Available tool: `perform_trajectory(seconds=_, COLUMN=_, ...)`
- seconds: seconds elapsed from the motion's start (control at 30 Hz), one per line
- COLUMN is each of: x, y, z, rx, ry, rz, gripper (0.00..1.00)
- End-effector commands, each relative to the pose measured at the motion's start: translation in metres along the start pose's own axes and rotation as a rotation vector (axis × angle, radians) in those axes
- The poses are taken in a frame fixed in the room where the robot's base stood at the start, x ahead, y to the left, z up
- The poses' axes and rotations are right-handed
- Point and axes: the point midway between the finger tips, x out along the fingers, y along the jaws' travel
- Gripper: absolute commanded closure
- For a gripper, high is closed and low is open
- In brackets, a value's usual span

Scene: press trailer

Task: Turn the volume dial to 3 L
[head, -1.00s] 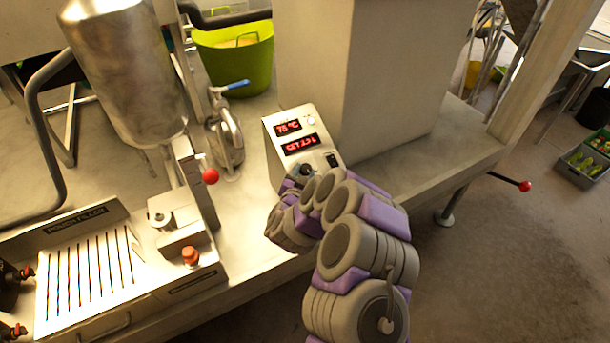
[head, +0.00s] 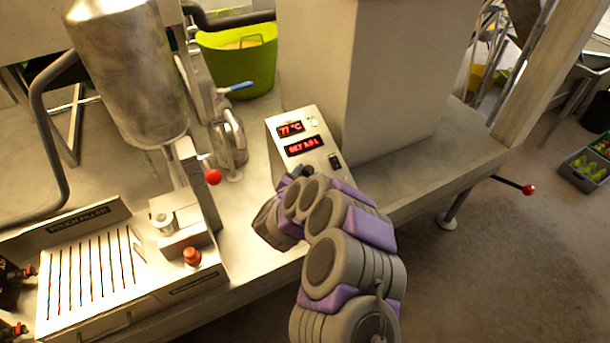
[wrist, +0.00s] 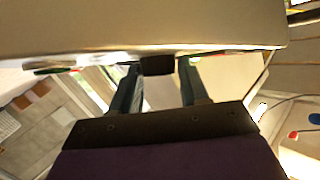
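The control box (head: 290,125) stands on the steel bench in the head view. Its upper red display (head: 290,128) reads 77 °C. The lower red display (head: 304,145) shows SET and a figure in L, too blurred to read surely. The black volume dial (head: 307,171) is low on the panel, partly hidden by my arm. In the head view my gripper is mostly hidden behind my wrist.
A black switch (head: 335,161) is right of the dial. A metal tank (head: 130,70), a red-knobbed lever (head: 212,177) and the pouch filler (head: 90,265) stand to the left. A green tub (head: 240,65) is behind. A big pale column (head: 400,80) rises behind the box.

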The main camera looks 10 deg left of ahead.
Motion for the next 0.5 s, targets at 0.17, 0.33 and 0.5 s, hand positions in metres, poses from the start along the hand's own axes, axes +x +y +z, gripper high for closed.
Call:
perform_trajectory(seconds=0.17, x=0.0, y=0.0, z=0.0, rx=0.0, ry=0.0, rz=-0.001, gripper=0.48)
perform_trajectory(seconds=0.33, x=-0.001, y=0.0, z=0.0, rx=0.001, ry=-0.001, rz=-0.001, gripper=0.48)
perform_trajectory(seconds=0.5, x=-0.014, y=0.0, z=0.0, rx=0.001, ry=-0.003, rz=-0.001, gripper=0.48)
